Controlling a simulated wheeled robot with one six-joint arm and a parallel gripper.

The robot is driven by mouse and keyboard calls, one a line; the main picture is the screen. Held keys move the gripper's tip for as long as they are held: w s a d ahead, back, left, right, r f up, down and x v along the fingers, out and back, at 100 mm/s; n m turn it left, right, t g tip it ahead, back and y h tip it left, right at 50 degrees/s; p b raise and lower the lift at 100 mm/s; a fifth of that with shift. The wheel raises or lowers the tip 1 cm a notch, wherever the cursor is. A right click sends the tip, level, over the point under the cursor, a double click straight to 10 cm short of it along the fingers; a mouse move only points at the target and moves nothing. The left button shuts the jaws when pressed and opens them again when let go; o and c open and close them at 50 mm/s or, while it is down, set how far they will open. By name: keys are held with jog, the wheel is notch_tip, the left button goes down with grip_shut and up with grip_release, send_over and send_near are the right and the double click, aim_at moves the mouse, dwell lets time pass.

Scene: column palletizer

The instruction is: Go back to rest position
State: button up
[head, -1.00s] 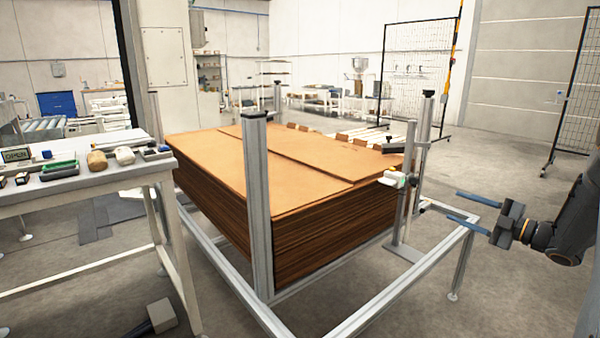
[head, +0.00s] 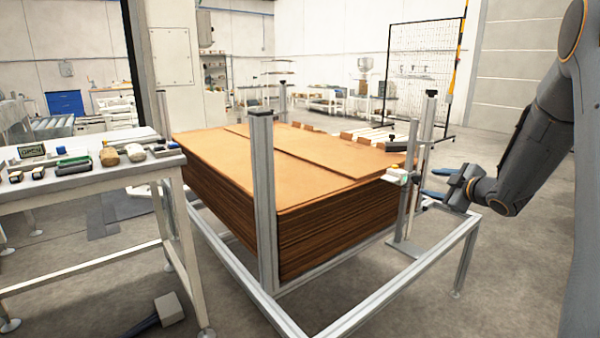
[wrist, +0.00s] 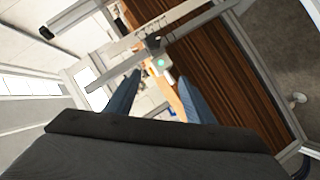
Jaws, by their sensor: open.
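My gripper (head: 437,182) is at the right in the head view, beside the right end of the metal frame and close to a small white device with a green spot (head: 398,176) on an upright post. In the wrist view my gripper (wrist: 157,92) shows two blue fingers spread apart with nothing held between them. The white device (wrist: 160,64) appears just beyond the fingertips there. In the head view the fingers are partly hidden, and I cannot tell the exact gap between them and the post.
A tall stack of brown sheets (head: 320,230) stands inside a metal frame with upright posts (head: 264,200). A white table (head: 110,172) with small items stands at the left. Mesh panels (head: 425,75) stand behind. The floor at the right is open.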

jog(key=s+a+m+g+h, duration=0.4)
jog(key=s+a+m+g, duration=0.25)
jog(key=s+a, duration=0.8)
jog(key=s+a+f+m+g, duration=0.1)
jog(key=s+a+m+g, duration=0.3)
jog(key=s, duration=0.7)
jog(key=s+a+f+n+g+y, duration=0.1)
jog(key=s+a+f, duration=0.1)
jog(key=s+a, duration=0.65)
jog(key=s+a+f+m+g, duration=0.1)
jog(key=s+a+m+g, duration=0.15)
jog(key=s, duration=1.05)
jog(key=d+r+m+p, duration=0.1)
jog(key=d+r+p, duration=0.5)
jog(key=p, duration=0.7)
jog(key=shift+w+d+r+p, duration=0.15)
jog(key=shift+d+r+p, duration=0.15)
jog(key=shift+d, duration=0.6)
